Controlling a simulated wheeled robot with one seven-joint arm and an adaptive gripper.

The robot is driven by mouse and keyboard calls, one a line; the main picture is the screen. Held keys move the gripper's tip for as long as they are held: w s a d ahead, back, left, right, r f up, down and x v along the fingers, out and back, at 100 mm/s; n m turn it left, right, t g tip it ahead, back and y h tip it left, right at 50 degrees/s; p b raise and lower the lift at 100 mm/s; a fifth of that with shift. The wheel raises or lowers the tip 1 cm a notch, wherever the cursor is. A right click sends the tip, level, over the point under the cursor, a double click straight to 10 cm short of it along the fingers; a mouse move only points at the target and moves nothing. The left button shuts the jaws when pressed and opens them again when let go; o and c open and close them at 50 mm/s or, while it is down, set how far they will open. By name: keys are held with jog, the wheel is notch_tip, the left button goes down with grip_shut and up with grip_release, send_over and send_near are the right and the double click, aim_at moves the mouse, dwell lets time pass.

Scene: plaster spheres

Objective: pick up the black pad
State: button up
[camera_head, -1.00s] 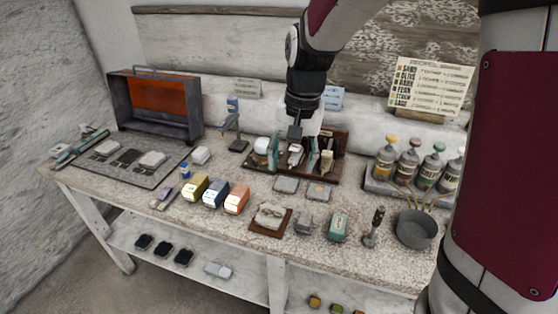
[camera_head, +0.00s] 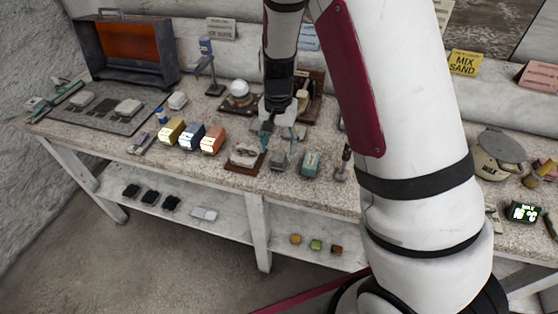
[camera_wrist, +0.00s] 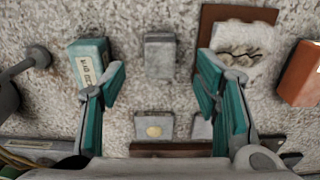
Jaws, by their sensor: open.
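Three small black pads lie in a row on the lower shelf at the left in the head view: a left one (camera_head: 131,190), a middle one (camera_head: 150,197) and a right one (camera_head: 171,203). I cannot tell which one the task means. None shows in the wrist view. My gripper (camera_head: 265,138) is over the bench top, above and to the right of the pads. In the wrist view its teal fingers (camera_wrist: 161,80) are spread wide and hold nothing. A grey block (camera_wrist: 160,55) lies on the bench below, in the gap between them.
A teal-and-white box (camera_wrist: 88,62) and a rough white piece on a brown board (camera_wrist: 205,25) lie close below the fingers. The bench top (camera_head: 330,196) is crowded and overhangs the lower shelf (camera_head: 228,228). A bench leg (camera_head: 258,235) stands right of the pads.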

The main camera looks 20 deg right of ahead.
aim_at(279, 156)
jog(key=shift+w+d+f, duration=0.1)
jog(key=shift+w+f, duration=0.05)
jog(key=shift+f, duration=2.6)
jog(key=c, duration=1.2)
